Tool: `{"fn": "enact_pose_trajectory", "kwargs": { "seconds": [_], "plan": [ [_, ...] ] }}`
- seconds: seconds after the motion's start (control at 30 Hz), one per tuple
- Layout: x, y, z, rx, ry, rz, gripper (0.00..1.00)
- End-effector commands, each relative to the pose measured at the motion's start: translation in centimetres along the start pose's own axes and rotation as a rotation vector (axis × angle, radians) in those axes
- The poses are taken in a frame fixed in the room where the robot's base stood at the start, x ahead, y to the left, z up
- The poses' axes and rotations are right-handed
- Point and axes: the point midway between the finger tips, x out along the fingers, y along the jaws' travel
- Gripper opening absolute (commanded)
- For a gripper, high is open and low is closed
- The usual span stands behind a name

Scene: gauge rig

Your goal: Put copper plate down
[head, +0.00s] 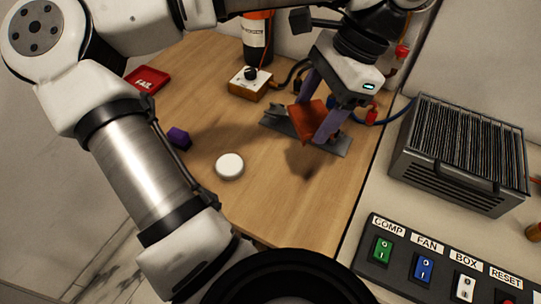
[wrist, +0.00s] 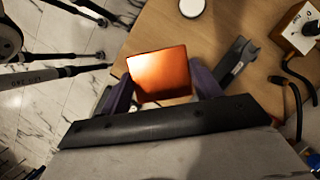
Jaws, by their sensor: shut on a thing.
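The copper plate (head: 309,119) is a flat orange-brown square held between the purple-grey fingers of my gripper (head: 316,108). In the wrist view the plate (wrist: 160,74) sits between both fingertips of the gripper (wrist: 163,85), its shiny face towards the camera. The plate is tilted in the head view and appears held above the wooden table (head: 215,110), with a dark shadow on the wood below it. A grey metal fixture (head: 328,147) lies on the table behind and under the gripper, partly hidden by the plate and fingers.
A white round disc (head: 229,166), a purple block (head: 179,137) and a red tray (head: 147,79) are on the table to the left. A knob box (head: 250,82) with cables stands at the back. A finned rack (head: 459,152) and switch panel (head: 437,265) are at right. The front table area is clear.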

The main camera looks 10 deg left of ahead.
Motion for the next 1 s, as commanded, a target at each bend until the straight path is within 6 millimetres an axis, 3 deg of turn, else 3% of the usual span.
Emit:
{"fn": "enact_pose_trajectory", "kwargs": {
  "seconds": [0.47, 0.8, 1.0],
  "plan": [
    [6.8, 0.0, -2.8, 0.004, 0.000, 0.004, 0.28],
    [13.7, 0.1, -5.7, 0.005, 0.001, 0.002, 0.28],
    [15.1, 0.0, -6.3, 0.000, 0.000, 0.000, 0.28]
  ]
}}
